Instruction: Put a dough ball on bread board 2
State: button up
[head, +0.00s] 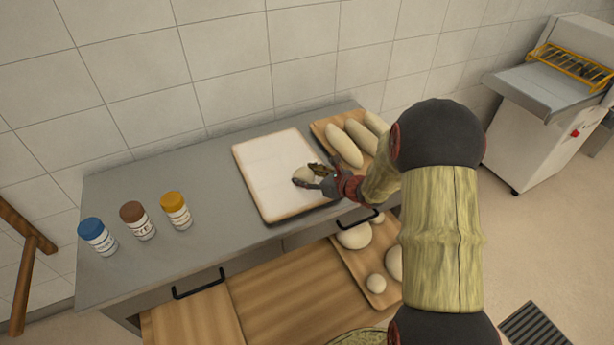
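A pale dough ball (303,174) is at the right part of a white-topped board with a brown rim (268,165) on the grey counter. My gripper (307,176) is over this board, its dark fingers on either side of the dough ball. I cannot tell whether they press on it, or whether the ball rests on the board or is just above it. A wooden board (351,261) lower in front carries several round dough balls, partly hidden by my arm. Another wooden board (321,126) behind holds long loaves. No board number is readable.
Three jars with blue (98,236), brown (137,220) and yellow (176,210) lids stand on the left of the counter (130,184). The counter between jars and white board is clear. A machine with a yellow guard (560,85) stands at the right.

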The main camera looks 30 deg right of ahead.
jog(key=o, duration=0.4)
jog(key=shift+c, duration=0.2)
jog(key=shift+r, duration=0.1)
